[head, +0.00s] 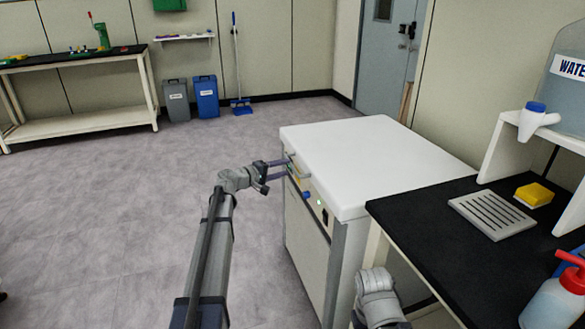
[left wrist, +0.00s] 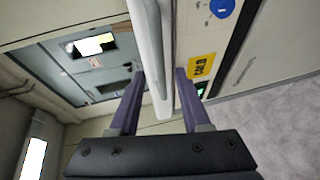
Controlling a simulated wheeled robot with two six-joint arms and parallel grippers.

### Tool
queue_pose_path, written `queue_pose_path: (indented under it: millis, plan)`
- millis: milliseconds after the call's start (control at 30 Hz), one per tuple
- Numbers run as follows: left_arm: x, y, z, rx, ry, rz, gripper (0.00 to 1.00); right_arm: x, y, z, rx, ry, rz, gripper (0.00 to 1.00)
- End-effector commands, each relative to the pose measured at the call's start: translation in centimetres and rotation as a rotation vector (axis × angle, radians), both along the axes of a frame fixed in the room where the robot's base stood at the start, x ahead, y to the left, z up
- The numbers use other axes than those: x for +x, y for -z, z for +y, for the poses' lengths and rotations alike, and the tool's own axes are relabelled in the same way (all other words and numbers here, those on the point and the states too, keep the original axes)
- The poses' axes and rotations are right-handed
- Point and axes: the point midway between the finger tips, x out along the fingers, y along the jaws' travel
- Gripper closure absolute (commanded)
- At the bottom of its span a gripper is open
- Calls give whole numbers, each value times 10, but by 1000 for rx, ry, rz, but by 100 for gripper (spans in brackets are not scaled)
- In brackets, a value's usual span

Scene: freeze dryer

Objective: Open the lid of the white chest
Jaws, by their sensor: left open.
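The white chest (head: 375,160) stands in the middle right of the head view, its flat white lid down. A light bar handle (head: 299,165) sits on its front edge. My left gripper (head: 279,169) is at this front edge, open, with its purple fingers pointing at the chest. In the left wrist view, the handle (left wrist: 157,75) runs between the two open fingers of the left gripper (left wrist: 159,75), with no clear grip on it. A grey part of my right arm shows low in the head view; its gripper is out of view.
A black-topped bench (head: 430,215) stands close to the chest's right side, with a grey slotted tray (head: 492,215), a yellow sponge (head: 534,194) and a red-capped bottle (head: 555,303). The floor left of the chest is clear. A blue bin (head: 206,97) stands far back.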

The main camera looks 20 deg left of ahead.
Motion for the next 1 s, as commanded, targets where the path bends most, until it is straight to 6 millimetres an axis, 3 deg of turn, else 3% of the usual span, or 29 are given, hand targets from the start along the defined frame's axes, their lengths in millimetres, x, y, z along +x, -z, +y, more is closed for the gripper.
queue_pose_path:
  millis: [300, 600, 1000]
  plan:
    - [38, 9, -24, 0, 1, 0, 53, 0, 9, 0, 1, -2, 0, 50]
    - [40, 9, -26, 1, 0, 1, 54, 0, 9, 0, 1, -2, 0, 50]
    - [40, 9, -26, 1, 0, 1, 99, 0, 9, 0, 1, -2, 0, 50]
